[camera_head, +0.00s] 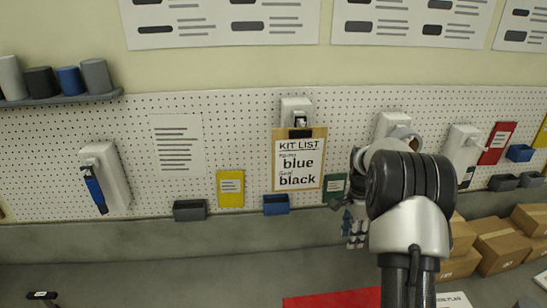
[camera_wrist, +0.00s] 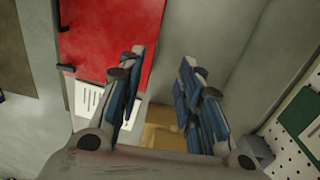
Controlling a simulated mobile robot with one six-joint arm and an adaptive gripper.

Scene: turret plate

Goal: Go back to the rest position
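My gripper (camera_head: 355,238) hangs in front of the pegboard, right of the kit list clipboard (camera_head: 299,160), with its fingers pointing down. In the wrist view my gripper (camera_wrist: 162,60) has its two blue-padded fingers apart, with nothing between them. The clipboard reads "blue" and "black" on its large lines. My own arm hides part of the pegboard and the white wall units behind it.
The pegboard (camera_head: 240,110) carries white units, one with a blue-handled item (camera_head: 95,188), and small bins (camera_head: 276,204). Cardboard boxes (camera_head: 497,246) stand at right. A red panel (camera_head: 330,299) lies below; a red surface (camera_wrist: 110,40) shows in the wrist view. Cups (camera_head: 69,79) stand on a shelf.

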